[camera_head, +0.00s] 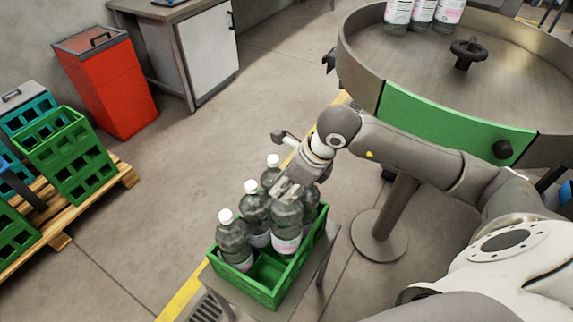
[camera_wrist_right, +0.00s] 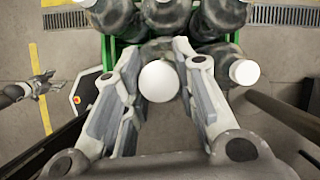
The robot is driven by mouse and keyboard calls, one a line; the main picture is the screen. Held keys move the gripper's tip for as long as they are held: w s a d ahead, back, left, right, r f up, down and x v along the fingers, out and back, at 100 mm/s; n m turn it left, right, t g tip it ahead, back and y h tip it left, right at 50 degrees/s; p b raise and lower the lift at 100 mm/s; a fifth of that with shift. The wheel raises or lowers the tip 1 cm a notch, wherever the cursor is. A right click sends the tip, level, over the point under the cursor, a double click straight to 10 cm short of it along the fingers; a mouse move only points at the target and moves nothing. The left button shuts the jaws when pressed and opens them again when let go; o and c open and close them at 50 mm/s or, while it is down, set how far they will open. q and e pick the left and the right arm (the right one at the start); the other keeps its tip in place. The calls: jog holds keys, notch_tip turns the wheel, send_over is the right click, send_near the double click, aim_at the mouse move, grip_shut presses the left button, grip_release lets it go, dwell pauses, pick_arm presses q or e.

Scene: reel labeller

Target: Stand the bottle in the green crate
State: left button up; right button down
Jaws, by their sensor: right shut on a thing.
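My right gripper (camera_head: 288,190) is shut around the upper part of a clear bottle (camera_head: 286,222) with a pink-and-white label. The bottle is upright, over or in the green crate (camera_head: 268,291); I cannot tell whether its base touches the crate floor. Its white cap shows between the fingers in the right wrist view (camera_wrist_right: 158,81). Several other bottles stand in the crate, including one at the left (camera_head: 234,243) and one behind it (camera_head: 256,212). A dark forked shape (camera_wrist_right: 42,85) at the left of the right wrist view looks like my left gripper; its opening is unclear.
The crate sits on a small grey stand (camera_head: 228,291). A round metal table (camera_head: 420,60) with a green panel and bottles stands at the back right. Green crates (camera_head: 70,150) on a pallet and a red bin (camera_head: 110,85) are at the left. The floor between is clear.

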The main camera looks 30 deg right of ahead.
notch_tip(320, 180, down, 6)
jog(key=shift+w+f+p, duration=0.15)
jog(key=shift+f+p, duration=0.1)
jog(key=shift+p, duration=0.4)
jog(key=shift+f, duration=0.25)
jog(key=c, duration=1.5)
grip_release()
jog(key=shift+f, duration=0.25)
jog(key=shift+c, duration=0.2)
jog(key=o, duration=0.4)
jog(key=shift+s, duration=0.2)
jog(key=shift+r, duration=0.15)
jog(key=b+v, duration=0.2)
jog(key=v, duration=1)
